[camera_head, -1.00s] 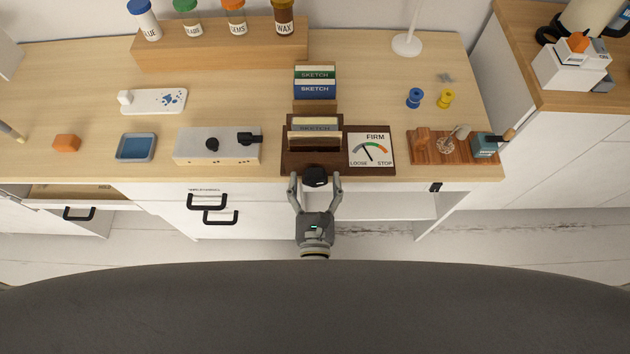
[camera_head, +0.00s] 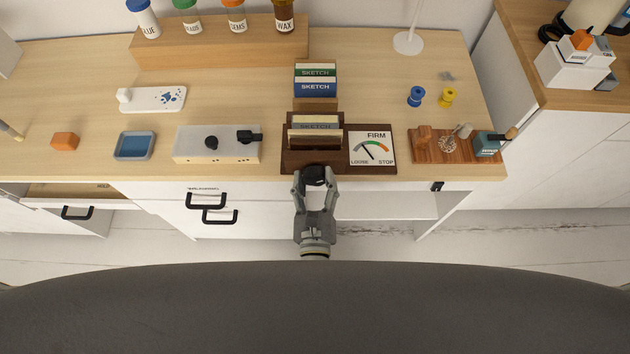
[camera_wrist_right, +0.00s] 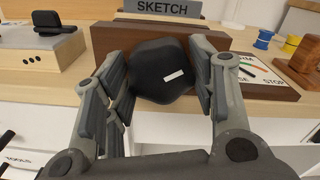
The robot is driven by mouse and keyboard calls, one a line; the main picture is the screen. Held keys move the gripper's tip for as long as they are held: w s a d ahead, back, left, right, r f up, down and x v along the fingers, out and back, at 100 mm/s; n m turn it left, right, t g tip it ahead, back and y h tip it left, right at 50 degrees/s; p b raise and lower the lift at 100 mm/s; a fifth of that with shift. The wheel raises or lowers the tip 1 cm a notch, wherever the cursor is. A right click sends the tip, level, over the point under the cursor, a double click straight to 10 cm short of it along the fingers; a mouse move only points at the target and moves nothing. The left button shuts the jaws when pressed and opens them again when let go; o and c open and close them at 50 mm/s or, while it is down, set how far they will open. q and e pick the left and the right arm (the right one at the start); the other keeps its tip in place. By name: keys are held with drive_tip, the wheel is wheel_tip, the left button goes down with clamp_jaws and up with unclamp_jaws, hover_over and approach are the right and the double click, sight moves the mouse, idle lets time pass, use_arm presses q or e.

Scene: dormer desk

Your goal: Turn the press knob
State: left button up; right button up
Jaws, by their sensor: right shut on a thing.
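The black press knob (camera_wrist_right: 160,70) sits on the front of the dark wooden press (camera_head: 340,163) at the desk's front edge. It has a white mark on its face, slightly tilted in the right wrist view. The knob also shows in the head view (camera_head: 315,174). My right gripper (camera_head: 315,178) is shut on the knob, with one finger on each side. The gripper also fills the right wrist view (camera_wrist_right: 158,85). The dial (camera_head: 372,147), labelled LOOSE, FIRM and STOP, has its needle pointing up and left, toward the loose side. My left gripper is not in view.
Sketch books (camera_head: 316,81) stand behind the press, and another sits in it. A grey box with black knobs (camera_head: 217,144) is to the left. A wooden board with small items (camera_head: 455,145) is to the right. Drawers with black handles (camera_head: 206,200) lie below the desk edge.

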drive_tip(key=shift+n, duration=1.9)
drive_tip(key=o, duration=1)
drive_tip(key=shift+o, duration=0.2)
drive_tip(key=s, duration=1.2)
